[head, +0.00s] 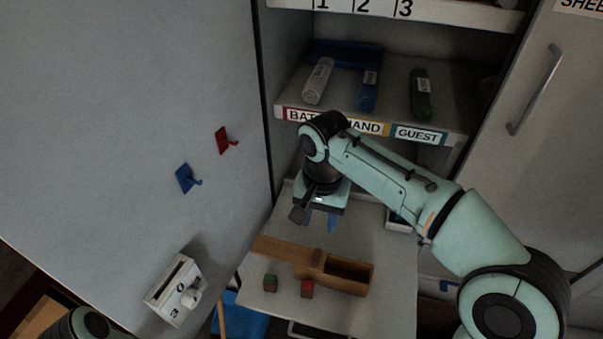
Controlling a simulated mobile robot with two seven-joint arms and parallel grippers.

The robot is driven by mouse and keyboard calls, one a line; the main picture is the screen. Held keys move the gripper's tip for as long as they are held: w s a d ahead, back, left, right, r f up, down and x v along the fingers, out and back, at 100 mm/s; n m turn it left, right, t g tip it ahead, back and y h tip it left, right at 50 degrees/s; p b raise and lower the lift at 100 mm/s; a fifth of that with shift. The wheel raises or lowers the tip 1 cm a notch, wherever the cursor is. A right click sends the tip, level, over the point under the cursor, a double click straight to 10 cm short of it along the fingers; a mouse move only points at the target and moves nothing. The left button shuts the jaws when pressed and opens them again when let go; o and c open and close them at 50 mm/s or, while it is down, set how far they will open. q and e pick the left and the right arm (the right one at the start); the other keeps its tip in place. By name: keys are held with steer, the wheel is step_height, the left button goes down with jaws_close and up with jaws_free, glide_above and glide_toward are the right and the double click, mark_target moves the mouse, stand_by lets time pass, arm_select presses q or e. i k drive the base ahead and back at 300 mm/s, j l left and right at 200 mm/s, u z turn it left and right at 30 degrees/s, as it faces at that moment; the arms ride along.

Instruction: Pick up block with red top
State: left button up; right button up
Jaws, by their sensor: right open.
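A small block with a red top (307,288) sits on the pale board (390,315), just in front of a wooden box. A similar block with a green top (270,283) stands to its left. My right gripper (320,222) hangs above and behind the wooden box, with its blue fingers pointing down, apart and empty. It is apart from both blocks. My left gripper is not in view; only a bit of my left arm shows at the bottom left.
The wooden box (357,288) has an open compartment at right and a flat lid part (275,248) at left. A shelf with rolled towels (318,80) is behind. A wall with red (225,140) and blue (185,178) hooks and a white dial box (174,290) stands left.

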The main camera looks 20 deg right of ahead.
mark_target(307, 286)
steer(key=k+j, duration=0.3)
steer(key=k, duration=0.15)
steer(key=k+j, duration=0.3)
steer(key=k, duration=0.15)
